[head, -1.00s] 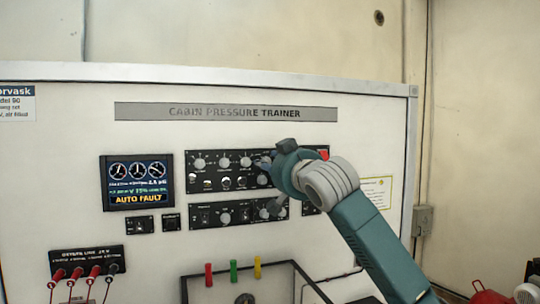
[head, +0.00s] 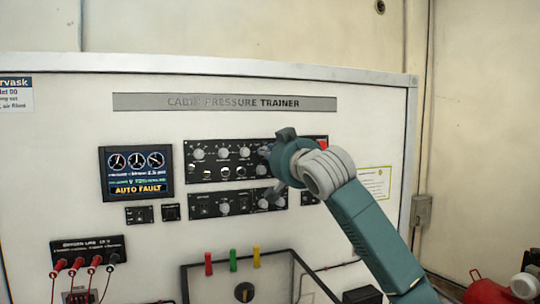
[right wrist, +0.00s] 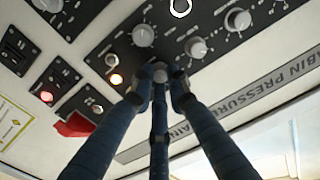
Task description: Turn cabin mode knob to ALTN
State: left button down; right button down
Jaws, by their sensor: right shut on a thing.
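The cabin pressure trainer (head: 230,118) is a white upright board. Its upper black panel (head: 210,165) carries a row of grey knobs and several smaller controls. My right gripper (right wrist: 159,88) is shut on a grey round knob (right wrist: 160,72) near the edge of a black panel in the right wrist view. In the head view my right gripper (head: 270,158) covers the right part of the upper panel, hiding the held knob. I cannot read that knob's label or pointer position. My left gripper is not in view.
A display (head: 137,173) reads AUTO FAULT.

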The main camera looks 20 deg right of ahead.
jog(key=shift+w+a+f+m+b, duration=0.15)
jog(key=shift+m+b, duration=0.55)
jog(key=shift+m, duration=0.9)
jog(key=shift+s+d+f+m+b, duration=0.15)
jog(key=shift+m+b, duration=0.5)
jog(key=shift+m, duration=0.95)
jog(key=shift+w+a+f+m+b, duration=0.15)
jog(key=shift+m+b, duration=0.55)
jog(key=shift+m, duration=0.9)
jog(key=c, duration=1.7)
grip_release()
jog(key=shift+r, duration=0.2)
jog(key=s, duration=1.2)
jog(key=shift+s+d+f, duration=0.15)
jog(key=shift+d, duration=0.15)
